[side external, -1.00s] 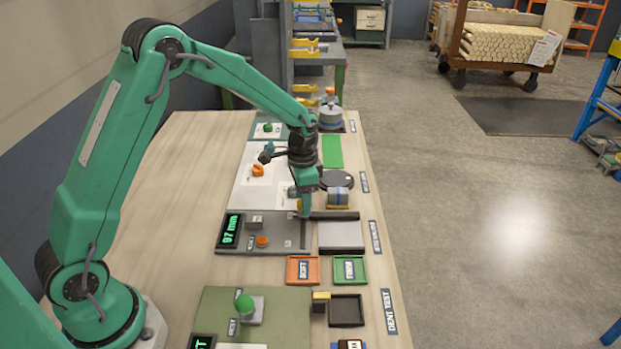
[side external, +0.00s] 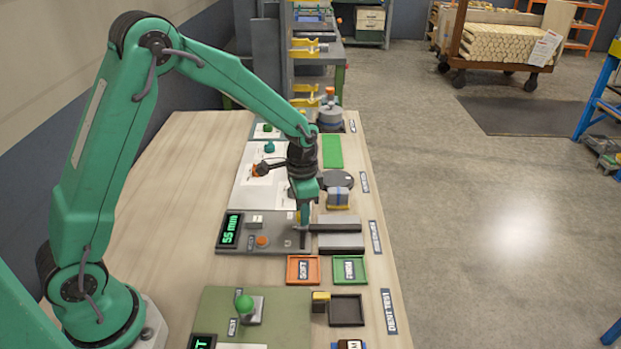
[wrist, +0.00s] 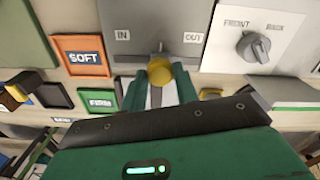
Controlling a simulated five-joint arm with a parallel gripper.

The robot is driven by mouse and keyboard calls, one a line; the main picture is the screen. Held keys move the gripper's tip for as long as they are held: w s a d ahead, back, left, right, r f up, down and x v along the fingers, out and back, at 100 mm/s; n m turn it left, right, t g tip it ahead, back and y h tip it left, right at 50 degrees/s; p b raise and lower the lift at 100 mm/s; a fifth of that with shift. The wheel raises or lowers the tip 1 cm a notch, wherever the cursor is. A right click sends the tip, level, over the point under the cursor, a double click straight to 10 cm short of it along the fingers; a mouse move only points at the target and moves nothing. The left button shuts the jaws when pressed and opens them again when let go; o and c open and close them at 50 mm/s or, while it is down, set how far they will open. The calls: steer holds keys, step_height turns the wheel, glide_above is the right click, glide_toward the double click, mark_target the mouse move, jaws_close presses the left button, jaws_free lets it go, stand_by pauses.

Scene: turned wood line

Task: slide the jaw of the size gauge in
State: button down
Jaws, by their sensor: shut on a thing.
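The size gauge is a grey plate (side external: 275,240) on the bench with a dark display (side external: 230,229) reading 55 mm in green. Its jaw, a long dark bar (side external: 338,228), reaches right from the plate across a light grey block (side external: 340,241), which shows on both sides of the bar. My gripper (side external: 304,228) points down at the bar's left end. In the wrist view my gripper (wrist: 161,80) has its green fingers either side of a yellow knob (wrist: 160,70), shut on it. The plate there (wrist: 160,30) is marked IN at left and OUT at right.
An orange tray marked SOFT (side external: 303,269) and a green tray (side external: 350,269) lie just in front of the gauge. A selector dial (wrist: 252,46) marked FRONT and BACK shows in the wrist view. The bench's left part is clear.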

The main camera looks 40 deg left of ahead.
steer(key=s+d, duration=0.4)
steer(key=shift+d, duration=0.1)
steer(key=c, duration=1.1)
jaws_free()
steer(key=shift+o, duration=0.2)
steer(key=shift+r, duration=0.15)
step_height(320, 180, up, 8)
steer(key=shift+f, duration=0.2)
steer(key=shift+r, duration=0.1)
